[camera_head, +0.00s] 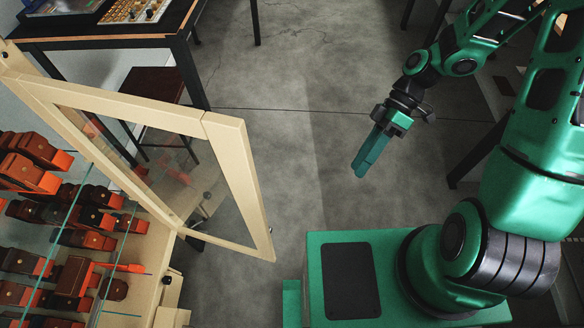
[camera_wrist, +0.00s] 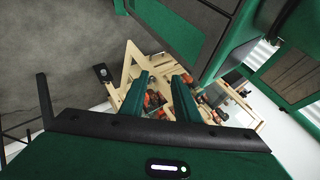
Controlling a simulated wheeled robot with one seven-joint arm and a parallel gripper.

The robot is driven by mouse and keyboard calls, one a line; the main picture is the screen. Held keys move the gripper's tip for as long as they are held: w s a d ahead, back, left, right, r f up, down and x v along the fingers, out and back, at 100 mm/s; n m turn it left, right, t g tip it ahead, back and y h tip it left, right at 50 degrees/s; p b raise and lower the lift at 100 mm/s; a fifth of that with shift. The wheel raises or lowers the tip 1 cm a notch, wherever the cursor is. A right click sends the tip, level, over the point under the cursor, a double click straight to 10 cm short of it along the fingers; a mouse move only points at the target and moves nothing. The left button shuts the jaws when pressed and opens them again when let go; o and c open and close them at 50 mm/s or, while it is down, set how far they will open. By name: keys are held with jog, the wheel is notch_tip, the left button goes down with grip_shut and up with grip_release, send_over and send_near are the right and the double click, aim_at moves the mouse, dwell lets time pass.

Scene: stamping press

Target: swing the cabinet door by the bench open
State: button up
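The cabinet door (camera_head: 225,138) is a pale wooden frame around a clear glass pane. In the head view it stands out at an angle from the cabinet (camera_head: 150,265) at the left, and shelf contents show beside it. The pale door frame and cabinet also show beyond the fingers in the wrist view. My gripper (camera_head: 361,170) is over open floor, to the right of the door and clear of it. In the wrist view my gripper (camera_wrist: 163,78) has its two green fingers apart, with nothing held between them. I cannot make out the door's handle for certain.
Several orange and dark brown tools (camera_head: 35,165) fill the cabinet shelves. Grey floor (camera_head: 300,160) lies free between door and gripper.

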jog(key=s+a+n+g+y, duration=0.1)
jog(key=s+a+n+y, duration=0.1)
jog(key=a, duration=0.6)
jog(key=s+a+n+g+y, duration=0.1)
jog(key=s+a+n+y, duration=0.1)
jog(key=a, duration=0.6)
jog(key=s+a+n+g+y, duration=0.1)
jog(key=s+a+n+y, duration=0.2)
jog(key=a, duration=0.5)
jog(key=n+y, duration=0.1)
jog(key=n, duration=0.1)
jog(key=shift+f+n+g, duration=0.15)
jog(key=shift+n+g, duration=0.25)
jog(key=shift+w, duration=0.1)
grip_shut()
